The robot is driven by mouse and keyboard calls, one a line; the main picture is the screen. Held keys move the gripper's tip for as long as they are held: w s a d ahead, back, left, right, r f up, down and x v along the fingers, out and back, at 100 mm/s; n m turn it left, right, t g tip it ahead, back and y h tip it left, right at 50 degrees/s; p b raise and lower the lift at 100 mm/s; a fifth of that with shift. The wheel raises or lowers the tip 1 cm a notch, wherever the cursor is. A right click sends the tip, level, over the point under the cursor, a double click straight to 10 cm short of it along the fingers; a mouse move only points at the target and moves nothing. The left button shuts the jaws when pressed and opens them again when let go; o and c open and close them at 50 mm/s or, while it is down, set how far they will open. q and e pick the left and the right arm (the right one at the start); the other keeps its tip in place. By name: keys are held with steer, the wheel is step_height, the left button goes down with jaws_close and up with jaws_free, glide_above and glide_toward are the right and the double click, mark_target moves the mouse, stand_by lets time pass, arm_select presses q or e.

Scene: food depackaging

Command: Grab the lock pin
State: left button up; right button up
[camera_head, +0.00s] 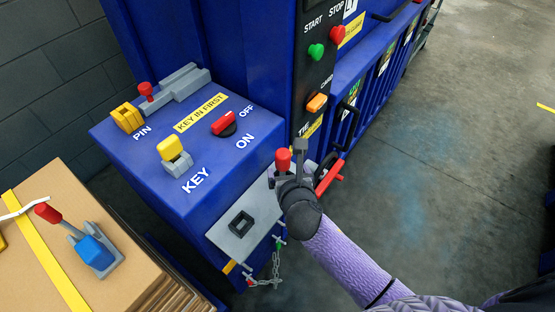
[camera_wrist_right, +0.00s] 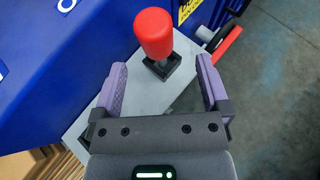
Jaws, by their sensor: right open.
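The lock pin with a red knob (camera_head: 283,159) stands upright on the grey plate on the front of the blue machine. In the right wrist view the red knob (camera_wrist_right: 155,33) rises from a square black base (camera_wrist_right: 161,67). My right gripper (camera_head: 293,180) is close in front of it. In the right wrist view my right gripper (camera_wrist_right: 162,66) is open, with one purple finger on each side of the pin's base and gaps to both. Nothing is held. My left gripper is not in view.
The blue machine's top carries a yellow key (camera_head: 174,157), a red switch (camera_head: 223,122) and another red-knobbed part (camera_head: 147,91) near the PIN label. A blue, red-handled tool (camera_head: 95,250) sits on cardboard (camera_head: 125,285) at left. A chain (camera_head: 275,265) hangs below the plate (camera_head: 215,232).

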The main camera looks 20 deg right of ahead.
mark_target(284, 165)
steer(key=b+x, duration=0.2)
steer(key=x, duration=0.4)
steer(key=shift+w+a, duration=0.1)
steer(key=shift+a, duration=0.05)
steer(key=shift+w, duration=0.15)
steer(key=shift+r, duration=0.15)
steer(key=shift+c, duration=0.2)
steer(key=c, duration=0.7)
jaws_close()
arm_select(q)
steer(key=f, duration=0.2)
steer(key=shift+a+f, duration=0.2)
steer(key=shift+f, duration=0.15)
